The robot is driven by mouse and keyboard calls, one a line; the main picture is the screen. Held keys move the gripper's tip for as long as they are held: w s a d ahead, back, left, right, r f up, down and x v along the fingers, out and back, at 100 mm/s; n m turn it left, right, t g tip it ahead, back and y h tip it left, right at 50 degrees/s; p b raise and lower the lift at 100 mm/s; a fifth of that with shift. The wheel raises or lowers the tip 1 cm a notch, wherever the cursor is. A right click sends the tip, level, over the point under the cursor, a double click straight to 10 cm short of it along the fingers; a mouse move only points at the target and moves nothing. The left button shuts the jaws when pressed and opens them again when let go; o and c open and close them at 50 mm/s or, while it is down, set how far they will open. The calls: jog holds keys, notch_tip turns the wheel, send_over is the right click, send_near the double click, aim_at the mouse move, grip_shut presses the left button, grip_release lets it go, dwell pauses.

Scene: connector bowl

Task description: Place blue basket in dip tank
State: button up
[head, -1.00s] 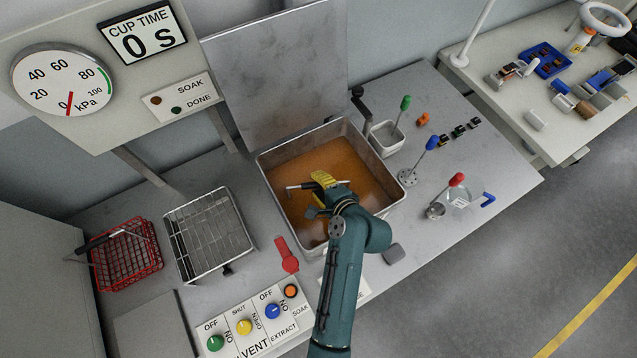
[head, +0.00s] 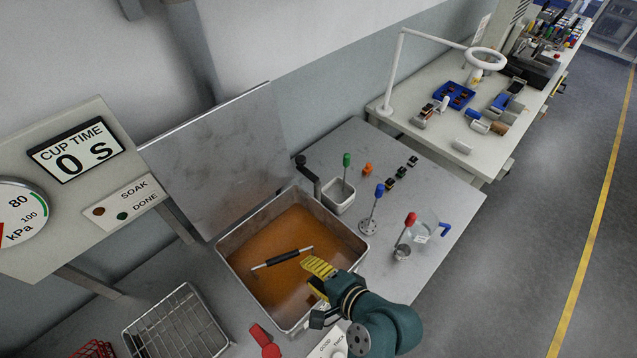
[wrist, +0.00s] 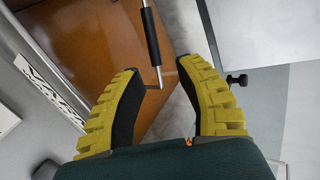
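The dip tank (head: 232,262) is an open steel tank with cloudy orange-brown liquid. A bar handle with a black grip (head: 284,257) shows over the liquid; it also shows in the wrist view (wrist: 152,40). No blue basket body is visible; anything below the handle is hidden by the liquid. My gripper (head: 318,268) has yellow ribbed fingers and is above the tank's right part, to the right of the handle. In the wrist view its two fingers (wrist: 160,75) are spread apart with nothing between them, and the handle lies beyond the fingertips.
A raised metal lid (head: 215,165) stands behind the tank. A wire rack (head: 175,325) and a red basket (head: 95,349) are at lower left. Green, blue and red-handled tools (head: 347,160) (head: 379,190) (head: 410,219) stand to the right, near a glass vessel (head: 424,236).

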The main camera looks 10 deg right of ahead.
jog(key=w+d+r+n+t+h, duration=0.15)
jog(key=r+n+t, duration=0.3)
jog(key=r, duration=1.15)
jog(key=w+d+r+n+t+h, duration=0.15)
jog(key=r+n+t+h, duration=0.35)
jog(key=r, duration=1)
jog(key=s+r+n+t, duration=0.3)
jog(key=s+r, duration=0.3)
jog(key=r, duration=0.6)
jog(key=shift+a+r, duration=0.15)
jog(key=shift+r, duration=0.15)
jog(key=shift+s+h, duration=0.1)
jog(key=shift+h, duration=0.15)
